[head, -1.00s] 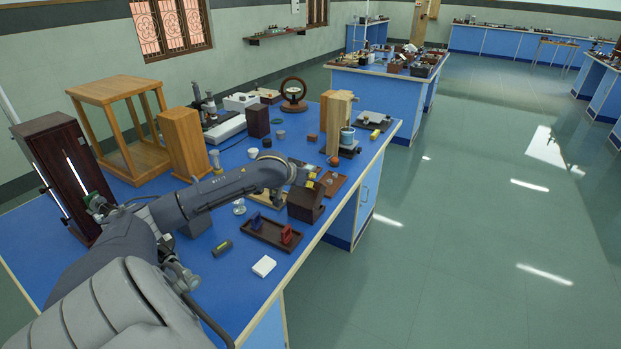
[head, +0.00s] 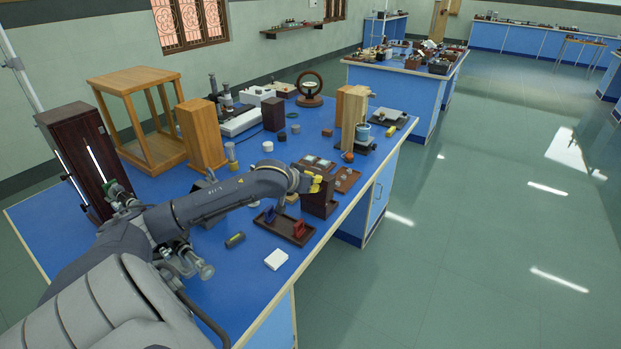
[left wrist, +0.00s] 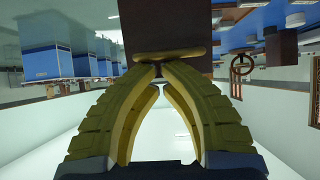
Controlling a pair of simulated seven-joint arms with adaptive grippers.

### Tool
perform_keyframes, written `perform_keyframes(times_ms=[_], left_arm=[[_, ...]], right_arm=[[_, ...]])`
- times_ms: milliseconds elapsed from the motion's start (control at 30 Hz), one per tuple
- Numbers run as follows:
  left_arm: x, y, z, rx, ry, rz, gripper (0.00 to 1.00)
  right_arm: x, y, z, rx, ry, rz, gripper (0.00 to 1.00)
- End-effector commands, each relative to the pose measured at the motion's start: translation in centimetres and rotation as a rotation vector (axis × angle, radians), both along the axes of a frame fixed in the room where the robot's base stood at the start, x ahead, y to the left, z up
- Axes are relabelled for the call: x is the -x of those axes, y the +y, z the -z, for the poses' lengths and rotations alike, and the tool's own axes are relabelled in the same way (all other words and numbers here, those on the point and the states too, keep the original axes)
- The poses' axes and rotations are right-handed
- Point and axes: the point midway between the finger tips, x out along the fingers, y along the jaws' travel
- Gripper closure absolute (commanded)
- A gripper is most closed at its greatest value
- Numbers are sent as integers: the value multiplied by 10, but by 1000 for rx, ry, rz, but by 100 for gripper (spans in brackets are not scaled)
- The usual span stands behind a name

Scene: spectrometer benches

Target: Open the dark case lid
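The dark brown case (head: 318,207) stands near the right edge of the blue bench in the head view. Its upper part stands up as a steep dark panel that looks like the raised lid; my gripper partly covers it. My left gripper (head: 316,184), with yellow fingers, is at this panel's upper left. In the left wrist view, the fingertips (left wrist: 159,67) come together right at a brass strip (left wrist: 185,54) on the edge of the dark panel (left wrist: 165,22). They look shut and touching the strip; no clear grip on it shows. My right gripper is out of view.
A dark tray (head: 276,232) with blue and red pieces lies close in front of the case. A small brown tray (head: 345,180) lies behind it, near the bench edge. A wooden block (head: 352,120) and a white block (head: 276,259) are also on the bench.

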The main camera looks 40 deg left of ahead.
Motion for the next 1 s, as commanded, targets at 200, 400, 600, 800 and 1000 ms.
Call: perform_keyframes(times_ms=[200,400,600,800,1000], left_arm=[[20,-3,6,1,2,1,100],[33,-5,12,0,1,0,100],[42,-6,16,0,-2,0,100],[43,-6,17,0,-3,0,100],[42,-6,17,0,-3,0,100]], right_arm=[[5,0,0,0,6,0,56],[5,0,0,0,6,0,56],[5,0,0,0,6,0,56],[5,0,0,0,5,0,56],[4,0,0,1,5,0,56]])
